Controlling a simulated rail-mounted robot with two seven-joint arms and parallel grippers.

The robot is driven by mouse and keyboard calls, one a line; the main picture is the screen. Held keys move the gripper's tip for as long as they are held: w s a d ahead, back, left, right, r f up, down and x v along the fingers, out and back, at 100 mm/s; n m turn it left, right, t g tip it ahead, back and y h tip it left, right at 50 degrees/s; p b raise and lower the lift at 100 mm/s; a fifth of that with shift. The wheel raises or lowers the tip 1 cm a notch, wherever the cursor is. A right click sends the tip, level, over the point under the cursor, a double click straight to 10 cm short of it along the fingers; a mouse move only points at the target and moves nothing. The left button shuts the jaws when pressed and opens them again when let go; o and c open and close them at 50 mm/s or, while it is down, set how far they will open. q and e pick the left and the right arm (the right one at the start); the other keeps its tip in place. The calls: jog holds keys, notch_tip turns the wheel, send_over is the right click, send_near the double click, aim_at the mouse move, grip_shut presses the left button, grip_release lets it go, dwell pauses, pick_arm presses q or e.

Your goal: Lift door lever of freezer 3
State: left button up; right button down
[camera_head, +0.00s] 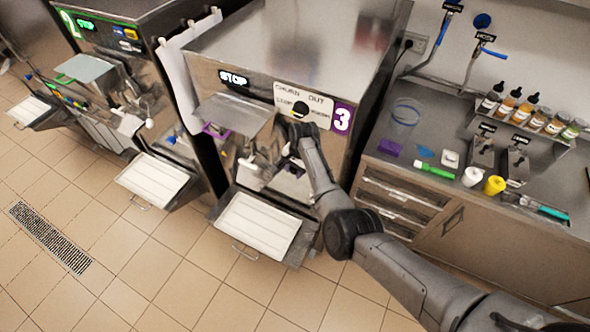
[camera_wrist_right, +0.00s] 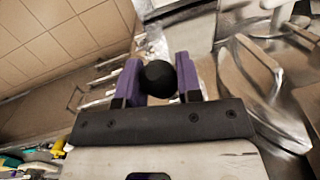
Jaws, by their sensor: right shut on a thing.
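Freezer 3 (camera_head: 300,60) stands in the middle of the head view, a steel machine with a purple "3" label (camera_head: 342,118) and a lit STOP display. My right gripper (camera_head: 292,135) is at its front, just below the selector plate. Its fingers are hard to make out there. In the right wrist view, my right gripper's purple fingers (camera_wrist_right: 158,80) are shut on a black ball knob (camera_wrist_right: 158,79), which appears to be the end of the door lever. The rest of the lever is mostly hidden. My left gripper is not in view.
A white tray (camera_head: 258,226) sticks out low in front of freezer 3, and a steel hopper lid (camera_head: 235,113) juts out left of my gripper. Freezer 2 (camera_head: 110,45) stands to the left. A counter (camera_head: 440,120) with bottles is at the right. The tiled floor in front is clear.

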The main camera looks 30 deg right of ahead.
dwell(0.3)
jog(key=c, duration=1.2)
grip_release()
jog(key=o, duration=0.4)
jog(key=shift+r, duration=0.1)
notch_tip(320, 180, up, 14)
jog(key=d+b, duration=0.1)
jog(key=d, duration=0.1)
jog(key=shift+s+f, duration=0.2)
jog(key=shift+s, duration=0.1)
